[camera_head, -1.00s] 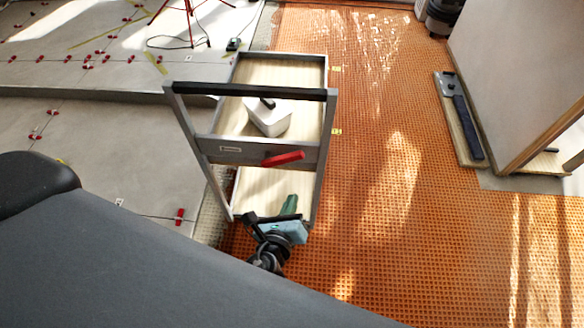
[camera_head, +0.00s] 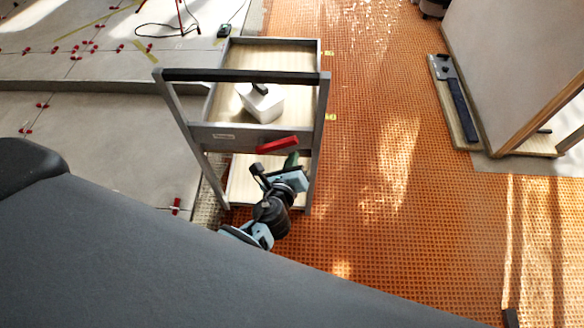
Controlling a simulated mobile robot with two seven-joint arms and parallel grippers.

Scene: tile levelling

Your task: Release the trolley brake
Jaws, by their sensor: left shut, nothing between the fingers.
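The trolley (camera_head: 256,134) is a grey metal frame with a black push bar (camera_head: 240,76) and two wooden shelves. Its red brake lever (camera_head: 277,146) sticks out from the front panel below the bar, angled slightly up to the right. My left gripper (camera_head: 258,172) is just below and in front of the lever, by the lower shelf. Its fingers are shut and empty, and it looks apart from the lever. My right gripper is not in view.
A white tub (camera_head: 262,103) with a dark handle stands on the upper shelf. A green object (camera_head: 291,159) on the lower shelf is partly hidden. Orange matting (camera_head: 400,220) is open to the right. A raised tiled floor (camera_head: 100,140) lies left. A large panel (camera_head: 515,70) stands far right.

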